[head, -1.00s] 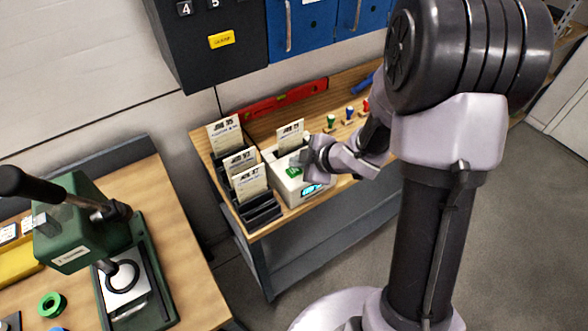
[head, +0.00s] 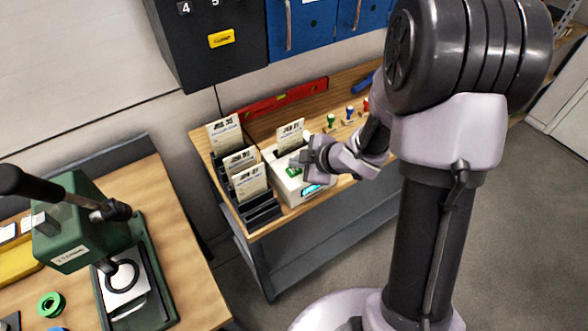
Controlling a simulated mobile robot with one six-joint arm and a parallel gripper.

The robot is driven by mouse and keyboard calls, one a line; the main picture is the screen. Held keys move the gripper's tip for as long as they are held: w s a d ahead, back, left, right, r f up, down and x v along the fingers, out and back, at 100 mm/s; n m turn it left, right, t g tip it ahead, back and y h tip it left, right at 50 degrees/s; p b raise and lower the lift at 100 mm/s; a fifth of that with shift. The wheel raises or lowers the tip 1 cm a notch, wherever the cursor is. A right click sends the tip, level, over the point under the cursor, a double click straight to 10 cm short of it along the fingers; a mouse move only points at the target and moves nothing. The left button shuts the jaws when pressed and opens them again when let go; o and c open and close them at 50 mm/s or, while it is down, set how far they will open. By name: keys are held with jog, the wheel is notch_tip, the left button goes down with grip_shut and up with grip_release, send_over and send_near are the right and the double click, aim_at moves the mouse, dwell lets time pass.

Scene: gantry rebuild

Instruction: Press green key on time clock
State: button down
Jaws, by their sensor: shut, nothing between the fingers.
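The time clock (head: 283,184) is a white box on the wooden bench, with a lit cyan display (head: 311,189) on its front. A job card (head: 290,136) stands upright at its back. The green key (head: 292,171) shows on its top, partly hidden by my gripper. My gripper (head: 297,162) is shut and empty, with its fingertips at the top of the clock just above the green key in the picture. I cannot tell whether the tips touch the key.
A black rack (head: 262,213) with several job cards stands left of the clock. A red level (head: 285,101) lies behind, and coloured stamps (head: 350,112) stand to the right. A green press (head: 80,225) is on the left table. Blue cabinets (head: 310,25) hang above.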

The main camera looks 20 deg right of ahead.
aim_at(297, 172)
jog(key=shift+f, duration=0.3)
jog(key=shift+f+b, duration=0.45)
jog(key=shift+b, duration=0.05)
dwell(0.4)
jog(key=shift+r, duration=0.1)
jog(key=shift+r+p, duration=0.8)
jog(key=shift+p, duration=0.05)
jog(key=shift+r, duration=0.1)
notch_tip(297, 172, up, 5)
jog(key=p, duration=0.5)
dwell(0.3)
